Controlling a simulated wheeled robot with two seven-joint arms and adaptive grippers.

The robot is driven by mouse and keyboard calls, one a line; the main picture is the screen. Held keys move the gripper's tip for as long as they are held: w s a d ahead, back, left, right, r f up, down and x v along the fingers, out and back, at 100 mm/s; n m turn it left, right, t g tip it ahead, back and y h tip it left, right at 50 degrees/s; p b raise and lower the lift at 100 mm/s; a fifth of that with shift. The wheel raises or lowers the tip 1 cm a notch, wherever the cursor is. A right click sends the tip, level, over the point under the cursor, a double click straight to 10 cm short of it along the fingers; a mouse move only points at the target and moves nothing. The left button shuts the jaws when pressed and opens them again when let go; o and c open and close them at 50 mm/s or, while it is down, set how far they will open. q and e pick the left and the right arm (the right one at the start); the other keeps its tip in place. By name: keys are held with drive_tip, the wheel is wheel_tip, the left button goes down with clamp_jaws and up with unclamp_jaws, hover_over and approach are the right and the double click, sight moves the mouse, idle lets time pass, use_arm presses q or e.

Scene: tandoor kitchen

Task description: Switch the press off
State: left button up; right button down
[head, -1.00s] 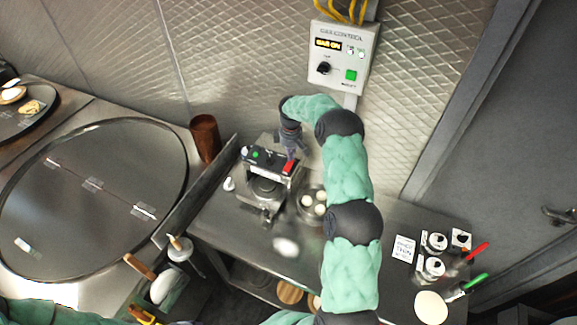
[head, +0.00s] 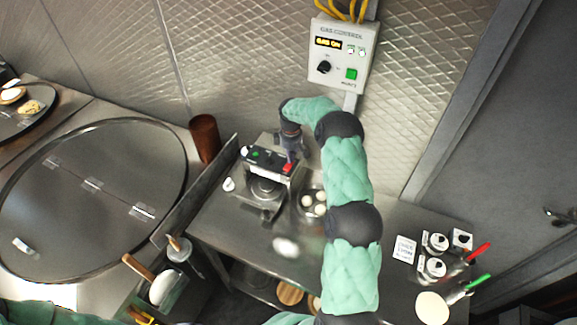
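The press (head: 264,188) stands on the steel counter below the wall box. Its control panel (head: 268,161) faces up, with a small green light toward the left and a red switch (head: 288,168) at the right end. My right arm reaches over the counter, and my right gripper (head: 291,153) points down at the back edge of the panel, close to the red switch. Whether it touches the switch cannot be told. Its fingers are small and partly hidden, so open or shut does not show. My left gripper is not in view; only teal sleeve shows at the bottom left.
A gas control box (head: 342,54) with a knob and green button hangs on the wall. A bowl of white dough balls (head: 311,204) sits right of the press, by my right arm. A brown cup (head: 205,138) and upright metal panel (head: 200,190) stand left.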

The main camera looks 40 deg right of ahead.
drive_tip(key=shift+f, duration=0.15)
drive_tip(key=shift+r+p, duration=1.45)
drive_tip(key=shift+r, duration=2.15)
drive_tip(key=shift+s+f, duration=0.1)
drive_tip(key=shift+f, duration=0.05)
